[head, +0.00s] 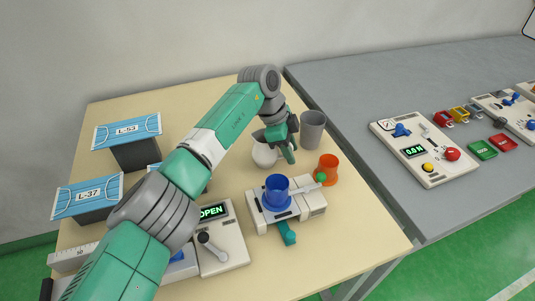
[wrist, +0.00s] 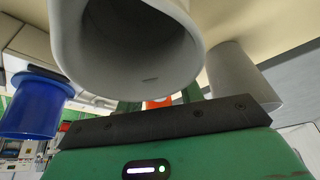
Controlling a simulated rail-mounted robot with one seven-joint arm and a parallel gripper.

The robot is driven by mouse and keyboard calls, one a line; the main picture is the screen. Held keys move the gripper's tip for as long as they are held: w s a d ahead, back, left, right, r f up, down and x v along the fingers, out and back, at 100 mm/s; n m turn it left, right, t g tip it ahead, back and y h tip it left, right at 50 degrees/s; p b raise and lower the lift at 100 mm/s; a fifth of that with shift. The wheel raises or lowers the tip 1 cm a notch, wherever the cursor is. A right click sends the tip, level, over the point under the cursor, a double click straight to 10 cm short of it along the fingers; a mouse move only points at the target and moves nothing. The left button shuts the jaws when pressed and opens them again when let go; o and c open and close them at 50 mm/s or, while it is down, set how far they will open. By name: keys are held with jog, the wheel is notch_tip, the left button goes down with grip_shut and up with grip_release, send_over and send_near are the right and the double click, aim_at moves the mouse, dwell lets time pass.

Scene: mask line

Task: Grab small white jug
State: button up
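The small white jug (head: 264,155) stands on the beige table, partly hidden by my gripper in the head view. In the wrist view the jug (wrist: 75,45) is large and very close, its round mouth facing the camera. My gripper (head: 280,149) is right beside the jug, at its right side in the head view. In the wrist view, two green fingers of my gripper (wrist: 160,103) stand apart, with orange showing between them. The jug hides their tips, so contact with it cannot be made out.
A grey cup (head: 312,130) stands close right of my gripper. An orange cup (head: 328,169) and a blue cup (head: 277,191) on a white device (head: 311,205) are nearer the front. Mask boxes (head: 135,153) stand left. A grey table (head: 355,95) with control panels adjoins on the right.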

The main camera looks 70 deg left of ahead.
jog(key=shift+c, duration=0.5)
grip_shut()
jog(key=shift+r, duration=0.1)
jog(key=shift+r+p, duration=2.05)
jog(key=shift+r, duration=2.9)
